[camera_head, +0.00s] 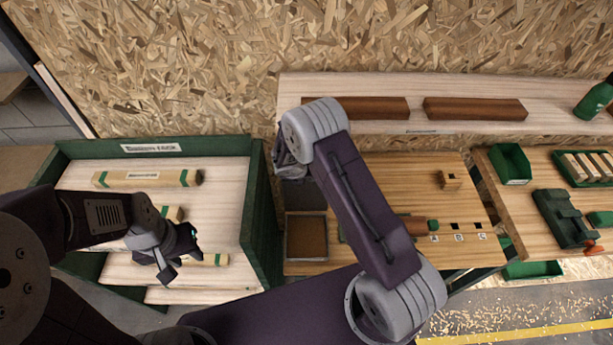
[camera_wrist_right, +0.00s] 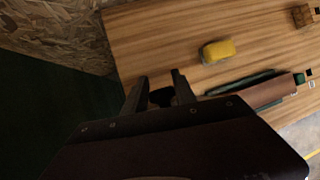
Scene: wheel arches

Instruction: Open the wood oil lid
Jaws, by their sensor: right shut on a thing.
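My right gripper (camera_wrist_right: 160,85) has a small dark object (camera_wrist_right: 162,97) between its two fingers in the right wrist view. I cannot tell whether it is a lid. In the head view my right arm hides the held object. A green bottle (camera_head: 594,101) stands at the far right of the wall shelf; I cannot tell whether it is the wood oil. My left gripper (camera_head: 182,262) is open and empty above the green-edged rack at the left.
Dark wood bars (camera_head: 475,109) lie on the shelf. The workbench (camera_head: 400,170) bears a small wood block (camera_head: 450,180), a yellow block (camera_wrist_right: 218,51) and a brown-and-green tool (camera_wrist_right: 272,91). A green vise (camera_head: 562,216) stands right.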

